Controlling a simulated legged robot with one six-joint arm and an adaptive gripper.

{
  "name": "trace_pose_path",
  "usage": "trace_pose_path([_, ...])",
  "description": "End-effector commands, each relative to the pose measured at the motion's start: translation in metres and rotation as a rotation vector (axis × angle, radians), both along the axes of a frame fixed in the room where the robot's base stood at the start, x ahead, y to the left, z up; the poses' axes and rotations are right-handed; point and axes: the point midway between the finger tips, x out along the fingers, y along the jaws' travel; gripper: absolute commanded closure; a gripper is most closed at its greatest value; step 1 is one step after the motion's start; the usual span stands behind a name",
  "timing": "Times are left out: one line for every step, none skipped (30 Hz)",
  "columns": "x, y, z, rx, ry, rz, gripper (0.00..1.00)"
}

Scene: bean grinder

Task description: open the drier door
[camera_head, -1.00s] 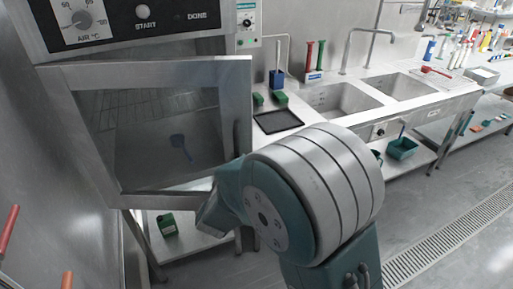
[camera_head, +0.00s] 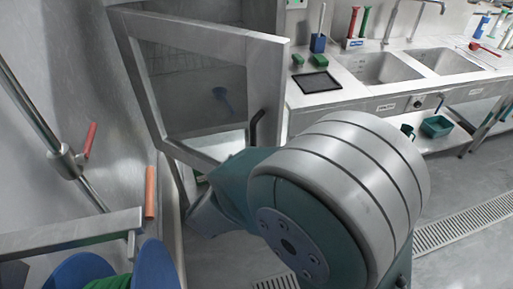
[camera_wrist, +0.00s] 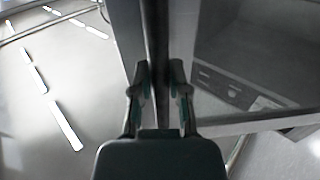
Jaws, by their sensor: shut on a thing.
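The drier door (camera_head: 270,75) is a grey metal frame with a glass pane, standing ajar at the left of the head view. Its dark vertical handle (camera_head: 257,128) is on the door's right side; its lower end is hidden by my arm. In the wrist view the handle (camera_wrist: 157,35) runs as a dark bar between the two fingers of my gripper (camera_wrist: 159,80), which is shut on it. The door's glass (camera_wrist: 250,50) fills the wrist view's right side. My gripper is hidden behind my arm in the head view.
Red (camera_head: 89,138) and orange (camera_head: 150,192) handles and a blue reel (camera_head: 150,268) stand close at left. A counter with sinks (camera_head: 380,68) and a black tray (camera_head: 316,83) lies to the right. Open floor (camera_head: 465,262) with a drain grate shows at lower right.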

Motion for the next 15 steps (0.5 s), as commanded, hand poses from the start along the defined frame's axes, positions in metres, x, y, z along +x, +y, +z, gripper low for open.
trace_pose_path([0.0004,0.0021,0.0012,0.001,-0.003,0.006,1.00])
trace_pose_path([0.0004,0.0021,0.0012,0.001,-0.003,0.006,1.00])
trace_pose_path([0.0004,0.0021,0.0012,0.002,-0.003,0.006,1.00])
trace_pose_path([0.0004,0.0021,0.0013,0.002,-0.003,0.006,1.00])
trace_pose_path([0.0006,0.0021,0.0013,0.002,-0.003,0.006,1.00])
trace_pose_path([0.0006,0.0021,0.0013,0.002,-0.003,0.006,1.00])
trace_pose_path([0.0006,0.0021,0.0014,0.002,-0.003,0.006,1.00])
trace_pose_path([0.0006,0.0022,0.0014,0.002,-0.003,0.006,1.00])
trace_pose_path([0.0007,0.0022,0.0014,0.002,-0.003,0.006,0.70])
trace_pose_path([0.0007,0.0021,0.0014,0.002,-0.003,0.006,0.56])
trace_pose_path([0.0006,0.0020,0.0013,0.002,-0.003,0.006,0.43])
trace_pose_path([0.0006,0.0018,0.0012,0.002,-0.003,0.005,0.43])
trace_pose_path([0.0006,0.0017,0.0011,0.002,-0.003,0.005,0.43])
trace_pose_path([0.0005,0.0015,0.0010,0.001,-0.003,0.005,0.43])
trace_pose_path([0.0005,0.0014,0.0009,0.001,-0.002,0.004,0.43])
